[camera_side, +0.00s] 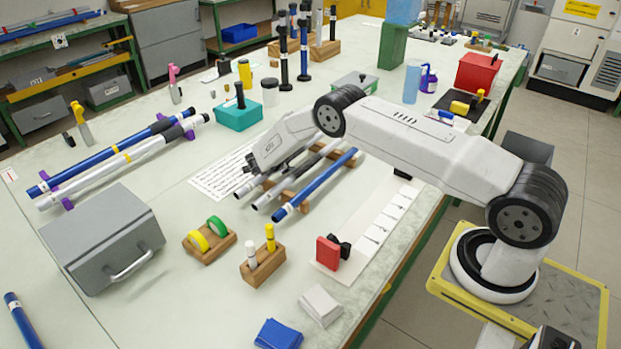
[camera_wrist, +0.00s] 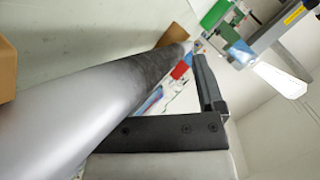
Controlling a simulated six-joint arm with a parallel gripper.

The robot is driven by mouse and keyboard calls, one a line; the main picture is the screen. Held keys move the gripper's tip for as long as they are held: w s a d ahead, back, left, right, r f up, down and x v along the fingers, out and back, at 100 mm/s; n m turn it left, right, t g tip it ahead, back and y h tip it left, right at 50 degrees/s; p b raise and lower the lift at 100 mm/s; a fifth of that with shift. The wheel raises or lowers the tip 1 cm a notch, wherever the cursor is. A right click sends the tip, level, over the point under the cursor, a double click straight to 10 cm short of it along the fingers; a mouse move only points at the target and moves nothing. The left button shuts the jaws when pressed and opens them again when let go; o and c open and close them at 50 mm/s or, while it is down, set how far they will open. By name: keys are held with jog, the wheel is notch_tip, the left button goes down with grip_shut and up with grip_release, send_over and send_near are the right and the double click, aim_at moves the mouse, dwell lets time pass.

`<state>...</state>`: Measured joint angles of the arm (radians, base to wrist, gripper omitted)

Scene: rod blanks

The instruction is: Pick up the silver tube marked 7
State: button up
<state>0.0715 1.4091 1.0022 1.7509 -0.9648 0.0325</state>
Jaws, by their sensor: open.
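Two silver tubes with dark grip sections and a blue tube (camera_side: 316,184) lie side by side on a low wooden rack (camera_side: 302,203). The silver tube beside the blue one (camera_side: 268,197) and the outer silver tube (camera_side: 246,187) both have end labels, too small to read, so I cannot tell which is 7. My gripper (camera_side: 264,174) is low over the silver tubes, open. In the wrist view a large silver tube (camera_wrist: 75,120) with a dark textured band runs close in front of the camera. One dark finger (camera_wrist: 207,85) shows beside it; the other is hidden.
A grey toolbox (camera_side: 100,240) stands at front left. Another blue tube (camera_side: 100,157) and a pale tube (camera_side: 110,170) lie on purple supports behind it. A wooden block with pegs (camera_side: 264,268) and a ring holder (camera_side: 209,243) stand in front of the rack.

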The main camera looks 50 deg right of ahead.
jog(key=shift+d+f, duration=0.2)
jog(key=shift+d, duration=0.05)
dwell(0.3)
grip_shut()
